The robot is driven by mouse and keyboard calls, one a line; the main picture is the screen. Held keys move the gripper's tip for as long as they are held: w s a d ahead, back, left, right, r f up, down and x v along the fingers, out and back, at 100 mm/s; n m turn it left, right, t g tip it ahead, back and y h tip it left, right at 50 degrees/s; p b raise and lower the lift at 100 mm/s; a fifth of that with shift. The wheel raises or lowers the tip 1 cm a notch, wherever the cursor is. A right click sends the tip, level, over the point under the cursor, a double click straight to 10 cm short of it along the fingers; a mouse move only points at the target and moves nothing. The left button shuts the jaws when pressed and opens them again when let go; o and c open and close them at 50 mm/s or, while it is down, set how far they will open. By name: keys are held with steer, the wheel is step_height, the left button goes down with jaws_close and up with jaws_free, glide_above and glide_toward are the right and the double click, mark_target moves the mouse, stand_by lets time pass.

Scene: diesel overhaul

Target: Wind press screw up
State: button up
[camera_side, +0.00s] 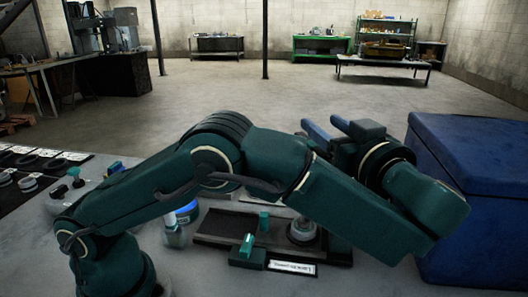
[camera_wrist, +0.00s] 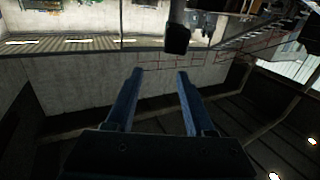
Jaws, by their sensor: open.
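My gripper (camera_side: 320,121) is raised above the bench in the side view, its blue fingers apart and pointing up and left. In the wrist view my gripper (camera_wrist: 160,72) shows two parallel blue fingers with an empty gap. I cannot make out a press screw for certain in either view. On the bench below my arm is a dark fixture (camera_side: 222,226) with a teal handle (camera_side: 247,245), a small teal block (camera_side: 264,221) and a round metal part (camera_side: 302,231). My arm hides part of this fixture. My gripper touches none of these.
A large blue box (camera_side: 470,190) stands at the right, close to my wrist. A white label (camera_side: 292,268) lies at the fixture's front. A blue-topped canister (camera_side: 186,212) is left of the fixture. Dark trays (camera_side: 35,165) with parts are at the far left.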

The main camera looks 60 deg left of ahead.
steer(key=shift+g, duration=0.3)
steer(key=f, duration=0.5)
steer(key=shift+s, duration=0.4)
steer(key=shift+a+f, duration=0.15)
steer(key=shift+x, duration=2.4)
jaws_close()
